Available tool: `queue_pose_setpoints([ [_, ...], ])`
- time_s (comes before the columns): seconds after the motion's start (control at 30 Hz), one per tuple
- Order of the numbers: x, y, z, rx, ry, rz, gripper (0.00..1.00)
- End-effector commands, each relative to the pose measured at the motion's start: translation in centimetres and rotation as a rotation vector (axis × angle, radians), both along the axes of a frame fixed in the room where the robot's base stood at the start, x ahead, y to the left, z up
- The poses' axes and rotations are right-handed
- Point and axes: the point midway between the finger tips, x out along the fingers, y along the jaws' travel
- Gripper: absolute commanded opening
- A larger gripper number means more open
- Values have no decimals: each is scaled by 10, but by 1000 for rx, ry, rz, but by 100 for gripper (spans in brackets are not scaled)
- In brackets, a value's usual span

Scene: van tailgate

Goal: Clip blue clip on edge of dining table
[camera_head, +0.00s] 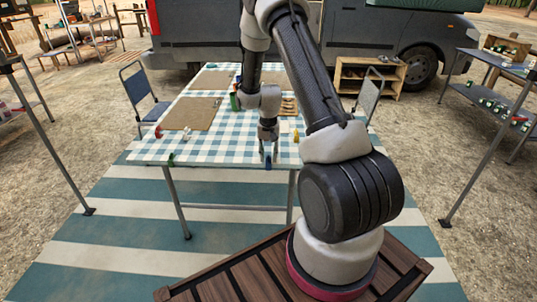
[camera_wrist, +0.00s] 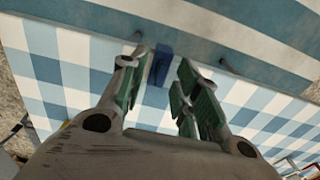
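The blue clip (camera_head: 268,163) is at the near edge of the dining table (camera_head: 215,150), which has a blue and white checked cloth. In the wrist view the blue clip (camera_wrist: 162,64) sits at the table's edge, between and slightly beyond my fingertips. My gripper (camera_head: 268,153) points down over this edge. In the wrist view my gripper (camera_wrist: 160,77) has its green-padded fingers apart, with gaps on both sides of the clip. How far the clip's jaws reach over the edge is hard to see.
A green clip (camera_head: 171,160) is on the near edge at left, a red clip (camera_head: 158,132) on the left edge. A yellow item (camera_head: 296,135) stands right of my gripper. Brown placemats (camera_head: 190,114) lie on the table. Chairs (camera_head: 143,97) flank it; a van (camera_head: 200,35) is behind.

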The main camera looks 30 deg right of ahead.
Motion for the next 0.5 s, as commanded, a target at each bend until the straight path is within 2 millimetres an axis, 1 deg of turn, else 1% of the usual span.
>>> queue_pose_setpoints([
  [0.13,1,0,5,0,-2,0,32],
  [0.23,1,0,19,-1,-3,0,32],
  [0.5,2,0,79,-1,-5,0,32],
])
